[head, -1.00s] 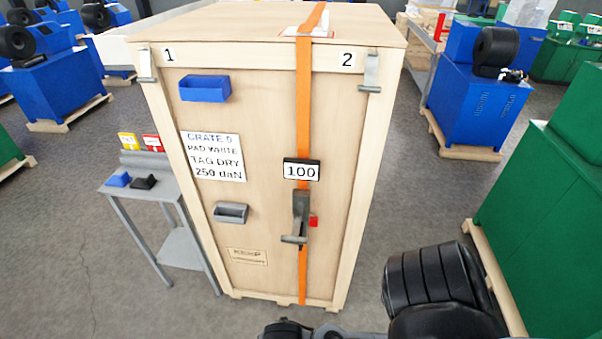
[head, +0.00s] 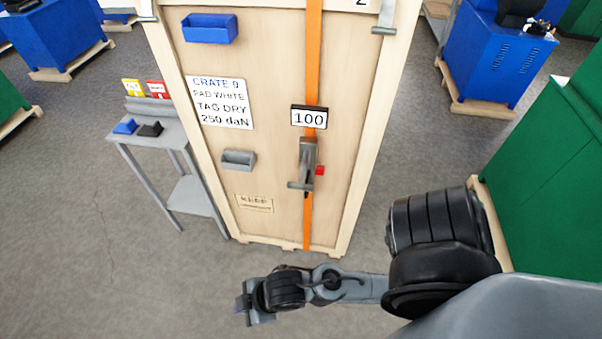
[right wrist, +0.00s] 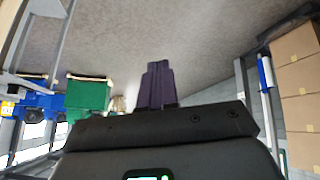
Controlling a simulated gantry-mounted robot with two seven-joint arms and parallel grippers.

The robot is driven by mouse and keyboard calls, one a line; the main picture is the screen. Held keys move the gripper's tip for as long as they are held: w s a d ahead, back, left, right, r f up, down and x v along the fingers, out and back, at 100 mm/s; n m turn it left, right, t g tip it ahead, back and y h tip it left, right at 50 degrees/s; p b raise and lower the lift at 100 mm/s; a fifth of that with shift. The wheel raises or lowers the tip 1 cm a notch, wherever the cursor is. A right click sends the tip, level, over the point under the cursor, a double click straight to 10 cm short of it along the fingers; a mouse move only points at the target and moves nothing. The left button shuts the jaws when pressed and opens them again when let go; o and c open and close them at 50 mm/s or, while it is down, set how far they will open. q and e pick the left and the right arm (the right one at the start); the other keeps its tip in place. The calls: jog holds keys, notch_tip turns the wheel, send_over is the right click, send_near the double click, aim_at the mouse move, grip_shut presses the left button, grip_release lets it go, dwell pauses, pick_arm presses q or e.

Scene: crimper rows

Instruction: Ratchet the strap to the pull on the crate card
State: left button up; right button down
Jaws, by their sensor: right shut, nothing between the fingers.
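The wooden crate (head: 270,60) stands upright in the head view. An orange strap (head: 312,60) runs down its front. A display (head: 309,117) on the strap reads 100. Below it is a grey ratchet (head: 307,165) with a handle and a small red part (head: 320,171) beside it. My right gripper (head: 244,306) is low in front of the crate, apart from the ratchet. In the right wrist view its dark fingers (right wrist: 157,68) are together and empty. My left gripper is out of view.
A blue bin (head: 209,29) and a grey holder (head: 238,160) are on the crate front. A small grey table (head: 165,130) at left carries yellow and red boxes and blue and black pieces. Green (head: 550,170) and blue machines (head: 490,60) stand at right. Floor left of my gripper is clear.

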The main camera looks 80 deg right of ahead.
jog(key=s+d+f+n+y+p, duration=0.2)
jog(key=d+f+n+y+p, duration=0.1)
jog(key=d+f+n, duration=0.4)
jog(key=s+d+r+n+g+y+p, duration=0.1)
jog(key=s+d+r+n+g+p, duration=0.15)
jog(key=d, duration=0.35)
jog(key=s+d+r+n+g+y+p, duration=0.1)
jog(key=s+d, duration=0.3)
jog(key=d, duration=0.1)
jog(key=s+d+r+n+g+p, duration=0.1)
jog(key=s+d+r+g+p, duration=0.2)
jog(key=d+r, duration=0.75)
jog(key=w+d+r+n+h+p, duration=0.2)
jog(key=w+d+r+p, duration=0.2)
jog(key=d+r, duration=0.6)
jog(key=shift+w+r+g+h+p, duration=0.4)
jog(key=shift+r+p, duration=0.25)
jog(key=shift+p, duration=0.1)
jog(key=shift+f, duration=0.15)
